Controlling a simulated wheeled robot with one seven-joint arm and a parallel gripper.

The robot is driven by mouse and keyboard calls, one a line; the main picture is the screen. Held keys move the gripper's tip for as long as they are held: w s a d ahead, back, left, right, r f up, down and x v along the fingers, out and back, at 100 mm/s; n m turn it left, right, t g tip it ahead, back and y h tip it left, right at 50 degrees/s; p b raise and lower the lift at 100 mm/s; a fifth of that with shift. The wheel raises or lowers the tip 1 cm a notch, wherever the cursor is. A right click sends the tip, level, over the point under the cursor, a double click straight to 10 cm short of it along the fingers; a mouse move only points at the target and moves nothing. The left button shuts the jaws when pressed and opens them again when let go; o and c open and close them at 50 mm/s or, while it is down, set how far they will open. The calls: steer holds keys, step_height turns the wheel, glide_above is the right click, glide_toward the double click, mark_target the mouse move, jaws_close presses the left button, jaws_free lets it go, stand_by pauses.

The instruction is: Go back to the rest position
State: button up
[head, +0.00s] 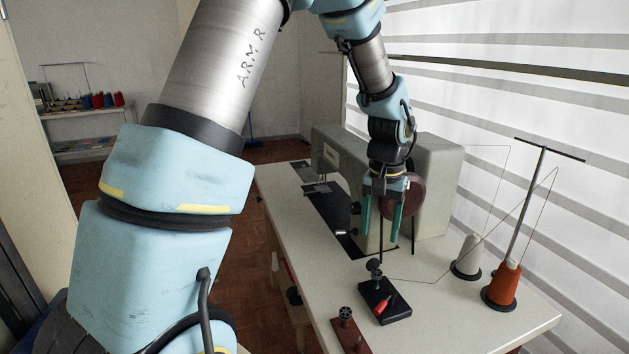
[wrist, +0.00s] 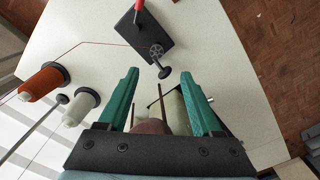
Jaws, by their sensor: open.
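My gripper (head: 382,222) is open and empty, with green fingers pointing down. In the head view it hangs in front of the sewing machine (head: 436,170) and its brown round wheel (head: 416,196). A black block (head: 396,305) with a red lever and a small spool-like post stands on the table below the fingertips. The gripper also shows in the wrist view (wrist: 160,82), apart from the black block (wrist: 128,38). The machine is partly hidden behind my arm.
On the pale table (head: 480,325), an orange thread cone (head: 503,287) and a white cone (head: 468,256) stand at right beside a tall thread stand (head: 526,205). A brown block (head: 349,337) sits at the front edge. Thread runs from the orange cone to the black block.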

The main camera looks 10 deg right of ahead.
steer(key=s+a+r+n, duration=0.1)
steer(key=a+n, duration=0.1)
steer(key=a, duration=0.8)
steer(key=s+a+r+n+t, duration=0.1)
steer(key=a+n, duration=0.1)
steer(key=a, duration=0.7)
steer(key=s+a+r+n, duration=0.1)
steer(key=s+a, duration=0.1)
steer(key=a, duration=0.8)
steer(key=shift+a+r+n+t, duration=0.3)
steer(key=shift+n, duration=0.1)
